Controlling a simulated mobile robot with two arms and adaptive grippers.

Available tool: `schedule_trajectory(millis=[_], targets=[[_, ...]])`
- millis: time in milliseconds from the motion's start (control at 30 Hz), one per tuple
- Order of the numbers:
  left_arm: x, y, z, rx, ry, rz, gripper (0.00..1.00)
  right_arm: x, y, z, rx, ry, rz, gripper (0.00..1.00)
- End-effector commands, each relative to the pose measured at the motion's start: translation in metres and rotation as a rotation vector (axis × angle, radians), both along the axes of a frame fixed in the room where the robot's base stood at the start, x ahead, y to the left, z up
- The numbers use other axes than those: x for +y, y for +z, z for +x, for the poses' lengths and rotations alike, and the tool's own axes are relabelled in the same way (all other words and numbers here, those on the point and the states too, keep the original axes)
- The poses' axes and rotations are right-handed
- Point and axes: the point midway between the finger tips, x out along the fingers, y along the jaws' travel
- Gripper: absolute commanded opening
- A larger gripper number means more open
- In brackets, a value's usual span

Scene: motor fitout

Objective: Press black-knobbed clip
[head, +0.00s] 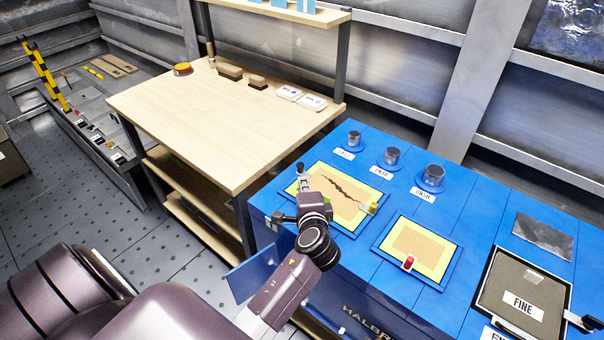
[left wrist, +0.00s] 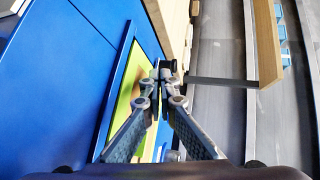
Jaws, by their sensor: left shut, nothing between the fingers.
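A cracked yellow panel (head: 340,190) in a blue frame lies on the blue bench; its edge also shows in the left wrist view (left wrist: 124,88). My left gripper (head: 301,182) is over the panel's left edge, shut and empty. In the left wrist view its fingertips (left wrist: 160,72) meet beside the panel. A small black-topped part (head: 300,167) shows at the fingertips; I cannot tell whether it is the black-knobbed clip or part of my gripper. A yellow clip (head: 369,207) is at the panel's right edge. Dark parts at the right edge look like my right gripper (head: 577,320).
A second yellow panel (head: 440,250) has a red-knobbed clip (head: 408,262). Several grey cylinders (head: 391,156) stand along the back. A pad marked FINE (head: 518,300) is at the right. A wooden table (head: 200,125) adjoins the bench on the left; its front is clear.

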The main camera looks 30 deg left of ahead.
Motion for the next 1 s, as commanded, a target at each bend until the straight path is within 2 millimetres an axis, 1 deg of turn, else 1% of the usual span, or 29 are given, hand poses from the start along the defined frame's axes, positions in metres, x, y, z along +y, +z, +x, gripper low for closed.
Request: schedule_trajectory(millis=[33, 100, 300, 667, 733, 767, 900, 1000], targets=[[0.006, 0.004, 0.008, -0.002, -0.001, 0.004, 0.00, 0.002, 0.004, 0.000, -0.001, -0.001, 0.002, 0.13], [0.012, 0.003, 0.015, -0.001, -0.001, 0.002, 0.00, 0.003, 0.006, 0.000, 0.000, -0.001, 0.003, 0.13], [0.023, 0.001, 0.027, 0.000, -0.001, 0.002, 0.00, 0.001, 0.008, 0.000, 0.000, 0.000, 0.001, 0.13], [0.024, 0.001, 0.028, 0.000, -0.001, 0.000, 0.00, -0.007, 0.007, -0.001, 0.001, 0.002, -0.008, 0.13], [0.026, 0.001, 0.028, 0.000, -0.002, 0.002, 0.00, -0.007, 0.008, -0.001, 0.002, 0.002, -0.009, 0.13], [0.029, 0.001, 0.029, 0.000, -0.002, 0.002, 0.00, -0.007, 0.009, -0.001, 0.002, 0.002, -0.009, 0.13], [0.049, 0.003, 0.030, 0.001, 0.001, 0.005, 0.00, -0.007, 0.016, -0.002, 0.003, 0.002, -0.008, 0.13], [0.058, 0.002, 0.031, 0.001, 0.000, 0.002, 0.00, -0.007, 0.017, -0.002, 0.004, 0.002, -0.008, 0.13]])
